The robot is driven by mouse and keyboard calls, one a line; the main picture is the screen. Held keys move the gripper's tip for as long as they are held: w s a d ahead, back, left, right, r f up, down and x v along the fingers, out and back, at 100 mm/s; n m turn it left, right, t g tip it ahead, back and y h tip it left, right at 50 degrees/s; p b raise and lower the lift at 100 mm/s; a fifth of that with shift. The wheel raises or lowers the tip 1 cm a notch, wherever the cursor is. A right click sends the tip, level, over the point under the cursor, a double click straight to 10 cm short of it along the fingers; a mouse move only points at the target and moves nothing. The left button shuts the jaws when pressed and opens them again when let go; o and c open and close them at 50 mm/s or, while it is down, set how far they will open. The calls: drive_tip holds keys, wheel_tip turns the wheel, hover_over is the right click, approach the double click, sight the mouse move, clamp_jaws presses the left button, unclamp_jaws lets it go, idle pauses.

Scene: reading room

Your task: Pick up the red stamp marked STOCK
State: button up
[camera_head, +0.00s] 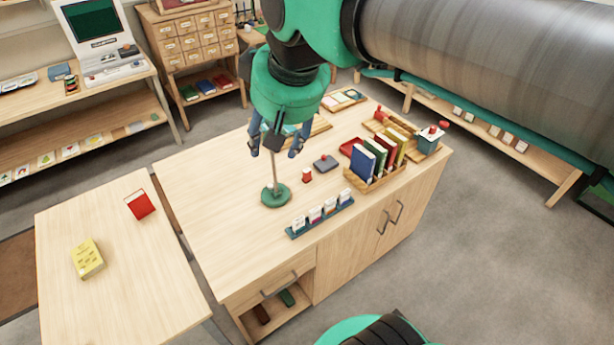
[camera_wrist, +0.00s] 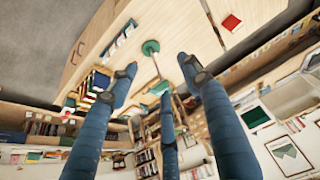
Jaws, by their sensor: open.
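A small red stamp-like object (camera_head: 306,175) stands on the wooden desk, right of the green-based stand (camera_head: 276,196). Another red-handled object (camera_head: 380,114) lies on the wooden rack farther back. No STOCK lettering is legible, so I cannot tell which is the named stamp. My gripper (camera_head: 274,150) is open and empty, pointing down above the desk, left of and higher than the small red object. In the wrist view my gripper (camera_wrist: 160,78) shows its blue fingers spread. The stand's green base (camera_wrist: 150,47) is visible beyond them; no red stamp is clear there.
The stand's thin pole rises close to my fingers. A dark grey pad (camera_head: 325,163), a book holder (camera_head: 375,181) and a blue card rack (camera_head: 320,217) crowd the desk's right and front. The desk's left side is clear. A side table (camera_head: 120,290) holds a red book (camera_head: 140,204).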

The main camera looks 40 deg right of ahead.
drive_tip(key=w+d+r, duration=0.3)
drive_tip(key=w+d, duration=0.2)
drive_tip(key=w, duration=0.4)
drive_tip(key=g+p, duration=0.2)
drive_tip(key=g, duration=0.1)
hover_over(307, 170)
drive_tip(key=s, duration=0.2)
wheel_tip(307, 170, down, 8)
wheel_tip(307, 170, down, 36)
drive_tip(key=shift+w, duration=0.2)
drive_tip(key=shift+f, duration=0.1)
drive_tip(key=shift+w+f+b, duration=0.15)
drive_tip(key=shift+f+b, duration=0.05)
drive_tip(key=shift+f, duration=1.2)
drive_tip(key=shift+w+f+b, duration=0.2)
drive_tip(key=shift+f+b, duration=0.05)
drive_tip(key=shift+f, duration=1.1)
drive_tip(key=shift+w+f+b, duration=0.15)
drive_tip(key=shift+f+b, duration=0.05)
drive_tip(key=shift+f, duration=1.2)
